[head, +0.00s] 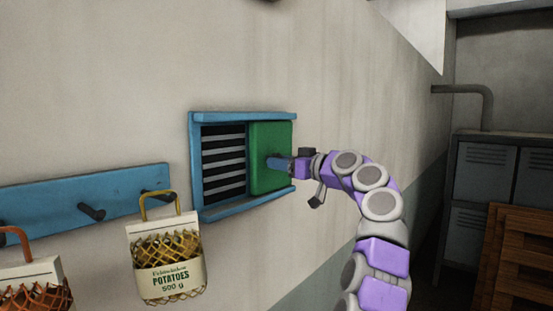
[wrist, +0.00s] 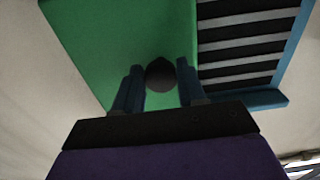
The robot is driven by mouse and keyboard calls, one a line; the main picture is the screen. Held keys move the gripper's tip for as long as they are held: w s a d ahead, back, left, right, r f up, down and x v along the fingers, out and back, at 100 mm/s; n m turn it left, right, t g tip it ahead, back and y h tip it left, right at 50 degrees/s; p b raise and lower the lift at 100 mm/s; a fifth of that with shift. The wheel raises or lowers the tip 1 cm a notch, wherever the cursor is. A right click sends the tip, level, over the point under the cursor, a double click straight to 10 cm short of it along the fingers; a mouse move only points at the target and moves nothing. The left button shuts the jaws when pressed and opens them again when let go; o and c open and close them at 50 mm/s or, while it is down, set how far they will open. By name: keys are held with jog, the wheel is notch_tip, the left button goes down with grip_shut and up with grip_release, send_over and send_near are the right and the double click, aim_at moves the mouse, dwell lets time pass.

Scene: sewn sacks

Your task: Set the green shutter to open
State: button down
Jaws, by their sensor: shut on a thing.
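The green shutter (head: 269,150) covers the right part of a blue frame (head: 195,165) on the wall. Dark slats (head: 223,160) show uncovered in the left part of the frame. My gripper (head: 275,163) reaches the shutter from the right. In the wrist view the green shutter (wrist: 110,40) fills the upper left, with the slats (wrist: 245,45) beside it. There a dark round knob (wrist: 160,74) stands on the shutter between the two blue fingers of my gripper (wrist: 160,85), which is shut on it. The knob is hidden by the fingers in the head view.
A blue rail (head: 85,202) with dark pegs is on the wall at left. A potato sack (head: 165,262) hangs from it, and another sack (head: 35,285) is at the lower left. Grey lockers (head: 487,170) and a wooden crate (head: 520,260) stand at right.

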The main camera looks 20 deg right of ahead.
jog(key=shift+s+d+r, duration=0.15)
jog(key=shift+d+r, duration=0.1)
jog(key=shift+r, duration=0.25)
jog(key=shift+a, duration=0.1)
jog(key=c, duration=1)
grip_release()
jog(key=shift+o, duration=1.4)
jog(key=shift+d+f, duration=0.15)
jog(key=shift+d, duration=0.3)
jog(key=shift+o, duration=0.3)
jog(key=shift+d+f, duration=0.15)
jog(key=shift+d, duration=0.1)
jog(key=b+v, duration=0.5)
jog(key=v, duration=1.1)
jog(key=shift+s+f, duration=0.2)
jog(key=shift+f, duration=0.1)
